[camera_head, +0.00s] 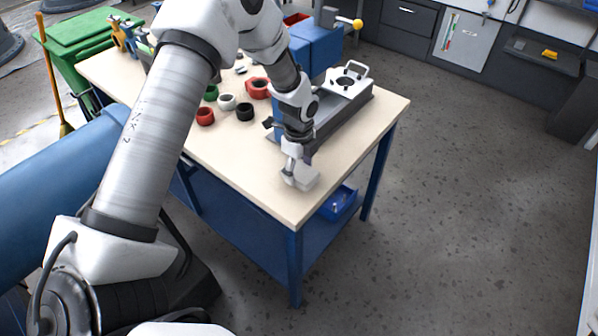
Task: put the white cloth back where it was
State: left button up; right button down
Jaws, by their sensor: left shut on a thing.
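My left arm reaches in from the left over the workbench (243,176). My left gripper (291,163) points down near the bench's front right corner. It is shut on the white cloth (305,178), which shows as a small pale folded piece below and right of the fingers. The cloth is over the bench top close to its front edge; I cannot tell whether it touches the surface. The gripper hides part of the cloth. My right gripper is not in view.
A grey fixture with a white handled plate (346,83) stands behind the gripper. Red, white, black and green rings (227,102) lie left of it. A blue machine (316,47) stands at the back. A blue bin (339,203) sits on the lower shelf. The front bench strip is clear.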

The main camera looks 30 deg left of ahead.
aim_at(299, 170)
pick_arm(q)
jog(key=shift+f, duration=1.1)
jog(key=shift+f, duration=0.15)
jog(key=o, duration=1)
jog(key=shift+r, duration=0.2)
notch_tip(299, 170, up, 12)
jog(key=shift+b, duration=0.5)
